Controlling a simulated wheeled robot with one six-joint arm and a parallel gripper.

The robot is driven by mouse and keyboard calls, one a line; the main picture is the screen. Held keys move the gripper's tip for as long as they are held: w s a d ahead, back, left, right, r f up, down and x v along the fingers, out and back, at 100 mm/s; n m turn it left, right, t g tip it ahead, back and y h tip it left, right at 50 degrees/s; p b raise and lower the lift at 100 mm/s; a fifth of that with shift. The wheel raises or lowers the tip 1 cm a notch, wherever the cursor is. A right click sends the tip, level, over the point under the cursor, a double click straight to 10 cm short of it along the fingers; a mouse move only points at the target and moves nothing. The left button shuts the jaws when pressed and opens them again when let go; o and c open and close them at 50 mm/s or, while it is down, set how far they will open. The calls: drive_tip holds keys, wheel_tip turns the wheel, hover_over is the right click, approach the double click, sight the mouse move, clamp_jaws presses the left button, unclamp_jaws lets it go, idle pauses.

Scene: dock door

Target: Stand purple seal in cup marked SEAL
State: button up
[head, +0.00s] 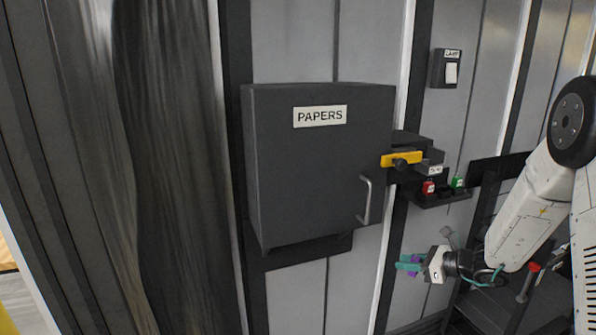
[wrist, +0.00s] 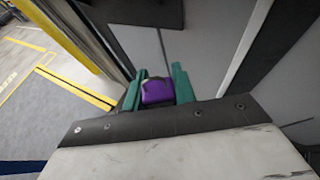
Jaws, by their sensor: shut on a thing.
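My gripper (head: 408,264) is low in the head view, below and to the right of the PAPERS box. Its teal fingers are shut on the purple seal (wrist: 162,91), which shows between them in the wrist view. In the head view only a bit of purple shows at the fingers. A small dark shelf (head: 446,198) is on the wall above and to the right of my gripper. A red item (head: 428,188) and a green item (head: 457,182) are on it. I cannot make out a cup marked SEAL.
The dark PAPERS box (head: 310,160) with a metal handle is on the wall. A yellow bar (head: 401,159) sticks out at its right. A switch (head: 451,73) is higher up. A grey strip curtain (head: 175,150) hangs at left. Floor with yellow lines (wrist: 75,88) shows in the wrist view.

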drive_tip(key=s+a+f, duration=0.3)
drive_tip(key=a+f, duration=0.1)
drive_tip(key=f, duration=0.2)
drive_tip(key=w+r+m+t+h, duration=0.3)
drive_tip(key=r+m+h, duration=0.3)
drive_tip(key=r, duration=0.7)
drive_tip(key=shift+a+r+m+t, duration=0.3)
drive_tip(key=shift+m+t, duration=0.1)
drive_tip(key=shift+t, duration=0.3)
drive_tip(key=shift+f, duration=0.1)
